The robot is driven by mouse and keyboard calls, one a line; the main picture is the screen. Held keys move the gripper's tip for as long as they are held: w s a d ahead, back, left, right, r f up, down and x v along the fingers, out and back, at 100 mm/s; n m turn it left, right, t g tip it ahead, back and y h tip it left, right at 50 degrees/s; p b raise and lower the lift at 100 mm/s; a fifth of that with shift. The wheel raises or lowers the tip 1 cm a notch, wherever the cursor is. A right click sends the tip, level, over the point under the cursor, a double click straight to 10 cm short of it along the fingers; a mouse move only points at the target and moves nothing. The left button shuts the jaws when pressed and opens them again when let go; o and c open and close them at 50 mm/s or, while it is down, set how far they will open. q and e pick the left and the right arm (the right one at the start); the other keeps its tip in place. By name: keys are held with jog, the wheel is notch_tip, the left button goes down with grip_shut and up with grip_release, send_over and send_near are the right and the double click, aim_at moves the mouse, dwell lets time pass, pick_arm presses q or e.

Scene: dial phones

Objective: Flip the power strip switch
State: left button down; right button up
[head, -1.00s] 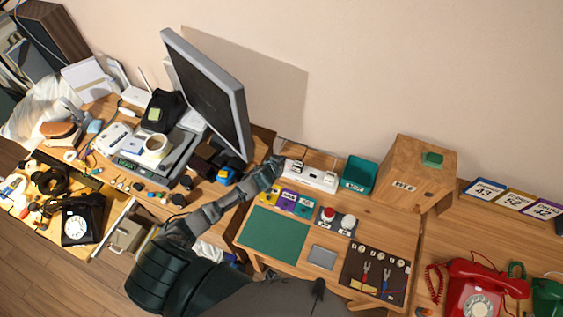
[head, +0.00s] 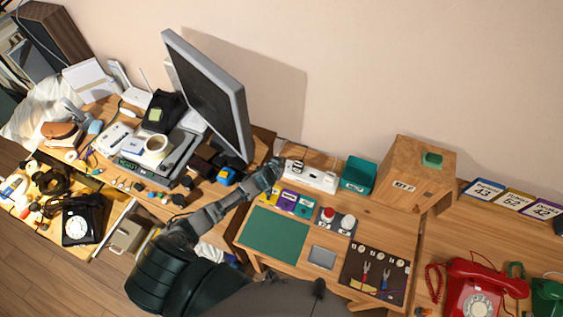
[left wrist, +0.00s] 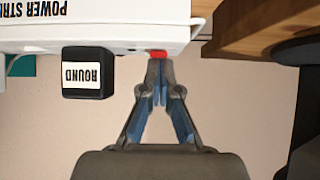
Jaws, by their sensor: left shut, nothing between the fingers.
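The white power strip (head: 312,177) lies at the back of the wooden desk in the head view, against the wall. It fills the top of the left wrist view (left wrist: 100,30), where its printed label shows upside down. Its red switch (left wrist: 157,54) shows at the strip's edge, directly at my left fingertips. My left gripper (left wrist: 159,72) is shut and empty, its tips touching or almost touching the red switch; I cannot tell which. In the head view the left gripper (head: 276,164) is at the strip's left end. My right gripper is not in view.
The monitor (head: 210,95) stands left of my gripper. A teal bin (head: 358,174) and wooden box (head: 415,172) stand to the right. The green mat (head: 273,236) is clear.

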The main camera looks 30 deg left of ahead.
pick_arm(q)
jog(key=shift+w+r, duration=0.15)
jog(key=shift+w, duration=0.55)
jog(key=shift+r, duration=0.15)
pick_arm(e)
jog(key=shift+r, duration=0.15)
